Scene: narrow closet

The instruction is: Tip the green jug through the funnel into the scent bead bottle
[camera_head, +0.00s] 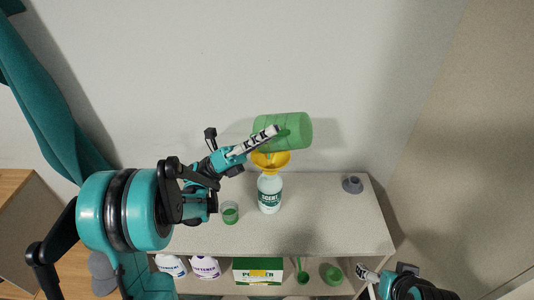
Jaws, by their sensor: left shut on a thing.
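The green jug (297,128) lies tipped on its side above the shelf, roughly level. My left gripper (276,132) is shut on it, and its fingers hide part of the jug. The yellow funnel (277,160) sits in the neck of the upright white scent bead bottle (269,196), just below the jug's left end. The jug's mouth is hard to make out behind the fingers. My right gripper (365,278) is low at the bottom right, away from the jug and bottle; its jaw opening is unclear.
A green cup (230,213) stands left of the bottle, and a grey item (352,184) at the shelf's (335,225) back right. A lower shelf holds white bottles (205,267), a green box (258,270) and a green bowl (333,274).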

